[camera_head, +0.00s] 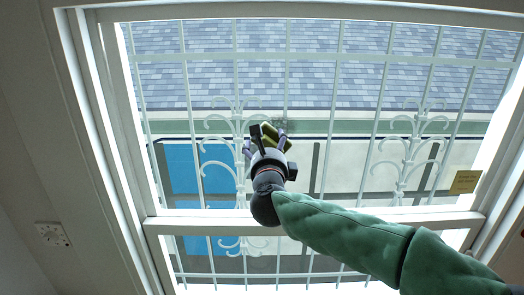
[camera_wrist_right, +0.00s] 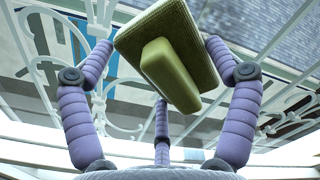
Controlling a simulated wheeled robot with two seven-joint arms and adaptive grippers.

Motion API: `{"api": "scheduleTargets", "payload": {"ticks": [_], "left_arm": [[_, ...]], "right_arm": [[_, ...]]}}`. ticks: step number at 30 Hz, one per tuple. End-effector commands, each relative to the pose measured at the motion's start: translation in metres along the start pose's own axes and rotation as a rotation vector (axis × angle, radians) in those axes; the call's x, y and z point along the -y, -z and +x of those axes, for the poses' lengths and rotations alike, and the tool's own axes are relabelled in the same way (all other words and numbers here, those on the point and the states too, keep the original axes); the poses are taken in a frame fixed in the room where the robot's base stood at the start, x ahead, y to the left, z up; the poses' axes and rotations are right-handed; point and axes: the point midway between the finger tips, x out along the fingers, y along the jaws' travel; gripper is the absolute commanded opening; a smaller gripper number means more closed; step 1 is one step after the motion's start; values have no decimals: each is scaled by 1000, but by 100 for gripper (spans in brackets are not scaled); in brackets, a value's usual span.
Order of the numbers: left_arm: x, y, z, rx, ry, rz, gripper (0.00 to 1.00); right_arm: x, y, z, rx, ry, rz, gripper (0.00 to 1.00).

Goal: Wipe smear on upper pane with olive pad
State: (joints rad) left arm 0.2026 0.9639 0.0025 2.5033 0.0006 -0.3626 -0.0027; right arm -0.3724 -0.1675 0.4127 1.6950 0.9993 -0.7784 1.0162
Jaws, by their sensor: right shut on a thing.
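My right gripper (camera_head: 265,142) is raised in front of the upper pane (camera_head: 330,115), its fingers pointing up. It is shut on the olive pad (camera_head: 270,131). In the right wrist view the pad (camera_wrist_right: 185,35) shows as a flat, textured block with a smooth handle (camera_wrist_right: 170,75) facing my palm, between purple fingers. A small greyish, speckled patch, perhaps the smear (camera_head: 280,122), shows just beyond the pad, partly hidden by it. I cannot tell whether the pad touches the glass. My left gripper is not in view.
The white window frame (camera_head: 310,219) has a crossbar below my gripper and a lower pane under it. White ornamental bars (camera_head: 408,150) and a tiled roof show beyond the glass. A white fixture (camera_head: 52,234) is on the left wall.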

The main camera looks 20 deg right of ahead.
Motion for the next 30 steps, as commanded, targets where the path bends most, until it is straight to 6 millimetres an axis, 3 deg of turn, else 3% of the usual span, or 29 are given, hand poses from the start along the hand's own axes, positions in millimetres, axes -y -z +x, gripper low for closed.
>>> {"api": "scheduleTargets", "payload": {"ticks": [30], "left_arm": [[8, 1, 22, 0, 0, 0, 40]], "right_arm": [[37, 46, 4, -2, 3, 0, 62]]}}
